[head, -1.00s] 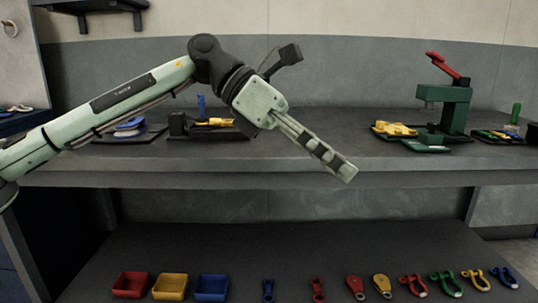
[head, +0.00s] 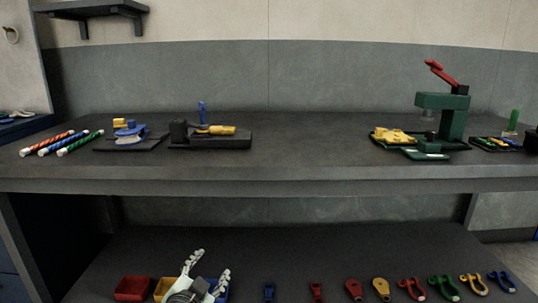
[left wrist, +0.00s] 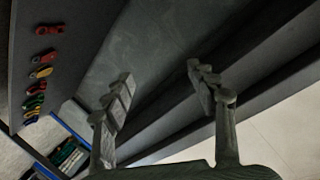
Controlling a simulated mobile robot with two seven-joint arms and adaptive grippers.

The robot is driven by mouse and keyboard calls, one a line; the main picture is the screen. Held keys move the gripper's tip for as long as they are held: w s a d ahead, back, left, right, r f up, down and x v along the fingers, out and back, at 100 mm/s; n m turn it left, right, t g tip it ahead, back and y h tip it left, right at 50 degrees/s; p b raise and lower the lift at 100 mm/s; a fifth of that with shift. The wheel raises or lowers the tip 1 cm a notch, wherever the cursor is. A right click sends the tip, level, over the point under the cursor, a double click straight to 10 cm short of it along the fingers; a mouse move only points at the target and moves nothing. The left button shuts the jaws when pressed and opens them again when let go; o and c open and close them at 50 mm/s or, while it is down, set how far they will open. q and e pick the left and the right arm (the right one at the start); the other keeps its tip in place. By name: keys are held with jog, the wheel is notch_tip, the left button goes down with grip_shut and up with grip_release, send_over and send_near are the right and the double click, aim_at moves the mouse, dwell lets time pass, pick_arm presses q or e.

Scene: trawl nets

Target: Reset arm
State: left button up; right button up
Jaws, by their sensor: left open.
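My left gripper (head: 208,265) is low in the head view, in front of the lower shelf and over the yellow bin (head: 163,287) and blue bin (head: 214,290), partly hiding both. Its fingers are apart with nothing between them; they also show spread and empty in the left wrist view (left wrist: 163,100). From the head view I cannot tell whether it touches the bins. My right gripper is not in view.
A red bin (head: 133,288) stands left of the yellow one. Several coloured shackles and blocks, such as a green shackle (head: 443,286), lie along the lower shelf. The upper bench (head: 300,150) holds striped ropes (head: 80,143), a blue-and-yellow fixture (head: 210,138) and a green press (head: 445,110); its middle is clear.

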pick_arm(q)
jog(key=s+a+f+n+g+y, duration=0.2)
jog(key=s+a+f+n+g, duration=0.35)
jog(key=s+f, duration=0.85)
jog(key=s+a+f+g, duration=0.3)
jog(key=s+f, duration=0.2)
jog(key=s, duration=0.3)
jog(key=s+a+f+n+g+y, duration=0.1)
jog(key=s+a+f+g, duration=0.2)
jog(key=s, duration=0.6)
notch_tip(320, 180, down, 2)
jog(key=shift+s+a+p, duration=0.25)
jog(key=shift+a+p, duration=0.1)
jog(key=shift+a, duration=0.35)
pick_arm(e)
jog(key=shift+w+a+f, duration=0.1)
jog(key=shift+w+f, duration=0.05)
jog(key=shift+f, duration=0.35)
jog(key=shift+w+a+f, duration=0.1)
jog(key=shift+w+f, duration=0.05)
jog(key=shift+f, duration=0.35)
pick_arm(q)
jog(key=shift+n, duration=0.25)
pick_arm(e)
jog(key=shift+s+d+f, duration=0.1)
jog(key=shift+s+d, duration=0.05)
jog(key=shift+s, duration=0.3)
